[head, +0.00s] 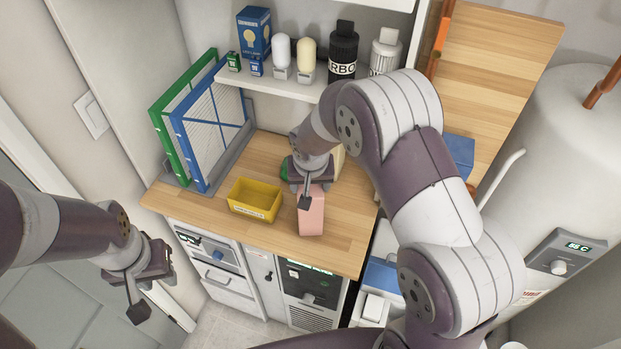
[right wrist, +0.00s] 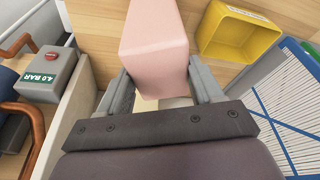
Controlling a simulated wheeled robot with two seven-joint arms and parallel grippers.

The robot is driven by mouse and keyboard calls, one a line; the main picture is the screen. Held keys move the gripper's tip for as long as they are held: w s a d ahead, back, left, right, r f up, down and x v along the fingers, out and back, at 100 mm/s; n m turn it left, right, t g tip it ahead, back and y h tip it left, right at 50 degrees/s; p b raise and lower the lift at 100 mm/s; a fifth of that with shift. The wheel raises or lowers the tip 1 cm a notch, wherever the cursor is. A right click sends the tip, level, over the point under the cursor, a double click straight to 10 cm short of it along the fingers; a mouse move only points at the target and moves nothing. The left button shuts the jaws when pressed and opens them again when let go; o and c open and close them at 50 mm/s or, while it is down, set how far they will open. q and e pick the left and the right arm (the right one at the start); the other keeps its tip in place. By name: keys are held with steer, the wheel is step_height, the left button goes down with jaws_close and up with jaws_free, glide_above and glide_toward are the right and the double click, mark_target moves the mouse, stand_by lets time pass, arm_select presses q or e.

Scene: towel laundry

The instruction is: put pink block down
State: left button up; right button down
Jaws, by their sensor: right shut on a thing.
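The pink block (head: 311,212) is at the front of the wooden counter (head: 345,238), right of the yellow bin. My right gripper (head: 306,190) is shut on it from above. In the right wrist view the pink block (right wrist: 154,45) sits between the two fingers of my right gripper (right wrist: 160,85). Whether its underside touches the counter is hidden. My left gripper (head: 140,300) hangs empty in front of the counter at the left; its finger gap is not clear.
A yellow bin (head: 254,199) stands just left of the block. Green and blue framed filters (head: 205,140) stand in a rack at the left. A shelf (head: 290,88) above holds bottles, bulbs and boxes. A white tank (head: 560,150) stands at the right.

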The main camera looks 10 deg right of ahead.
steer(key=shift+w, duration=0.1)
steer(key=shift+c, duration=0.8)
jaws_free()
steer(key=shift+s, duration=0.2)
